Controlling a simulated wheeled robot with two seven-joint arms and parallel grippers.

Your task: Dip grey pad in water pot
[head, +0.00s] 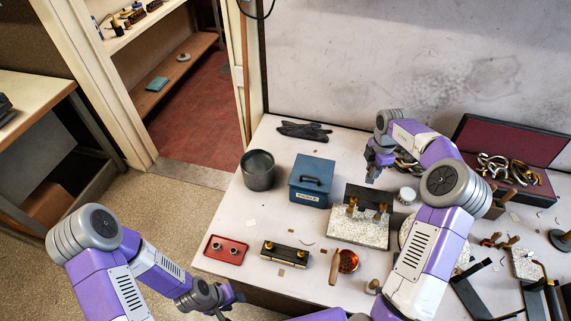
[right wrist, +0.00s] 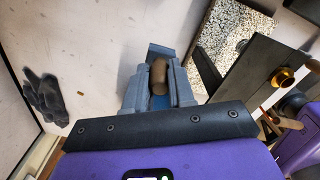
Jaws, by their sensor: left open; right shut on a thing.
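The water pot (head: 258,172) is a dark grey round pot at the table's back left, with a greenish surface inside. My right gripper (head: 374,172) is above the table, right of the pot and the blue box, behind the speckled stone block. In the right wrist view it (right wrist: 159,85) is shut on a brown rounded piece (right wrist: 158,77). I cannot tell whether this piece belongs to the grey pad; no grey pad shows clearly. My left gripper (head: 232,298) is open and low at the table's front edge, away from the pot.
A blue box with a handle (head: 313,183) stands right of the pot. Black gloves (head: 305,131) lie behind. An open case (head: 518,148) holds brass parts.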

